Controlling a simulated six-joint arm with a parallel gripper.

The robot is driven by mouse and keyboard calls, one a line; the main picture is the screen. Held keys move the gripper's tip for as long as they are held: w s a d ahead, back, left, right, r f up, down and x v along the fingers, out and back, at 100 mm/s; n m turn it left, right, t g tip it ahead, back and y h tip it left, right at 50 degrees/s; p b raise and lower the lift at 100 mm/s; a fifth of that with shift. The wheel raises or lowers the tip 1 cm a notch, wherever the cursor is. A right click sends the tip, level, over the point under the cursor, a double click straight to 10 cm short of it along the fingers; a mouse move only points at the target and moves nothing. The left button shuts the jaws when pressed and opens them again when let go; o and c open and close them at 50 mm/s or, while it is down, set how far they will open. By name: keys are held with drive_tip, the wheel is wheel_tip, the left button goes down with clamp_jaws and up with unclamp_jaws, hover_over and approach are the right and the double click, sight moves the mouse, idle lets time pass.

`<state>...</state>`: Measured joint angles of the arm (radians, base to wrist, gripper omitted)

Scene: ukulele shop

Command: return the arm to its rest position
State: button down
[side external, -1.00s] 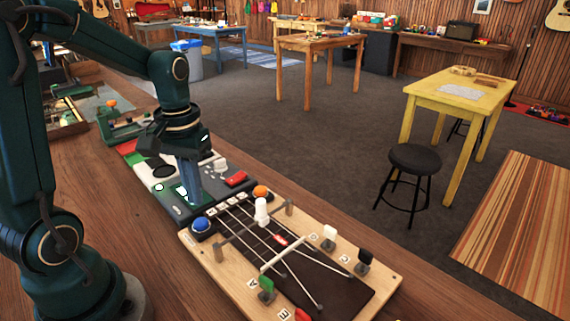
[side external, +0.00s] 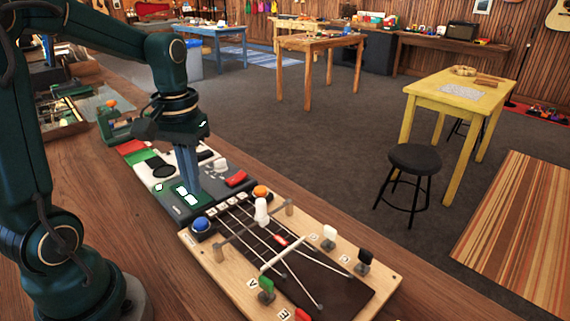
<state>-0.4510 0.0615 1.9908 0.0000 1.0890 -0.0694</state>
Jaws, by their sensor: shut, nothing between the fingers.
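My gripper (side external: 187,185) points straight down over the grey tuner-like device (side external: 176,203) with lit displays, left of the wooden string board. Its blue-grey fingers are shut together with nothing between them. The fingertips are at or just above the device; I cannot tell whether they touch it. My arm reaches in from the left and bends down at the wrist.
A green fixture (side external: 118,124) stands farther back. The bench front (side external: 112,236) is clear.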

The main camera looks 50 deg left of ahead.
drive_tip(key=s+d+r+m+t, duration=0.4)
drive_tip(key=s+d+m+t, duration=0.1)
drive_tip(key=d, duration=0.5)
drive_tip(key=shift+s+m+t, duration=0.3)
drive_tip(key=shift+s+m, duration=0.05)
drive_tip(key=shift+m, duration=0.15)
drive_tip(key=w+a+f+n+g, duration=0.3)
drive_tip(key=w+a+n+g, duration=0.3)
drive_tip(key=a, duration=0.4)
drive_tip(key=shift+s+f, duration=0.15)
drive_tip(key=shift+f, duration=3)
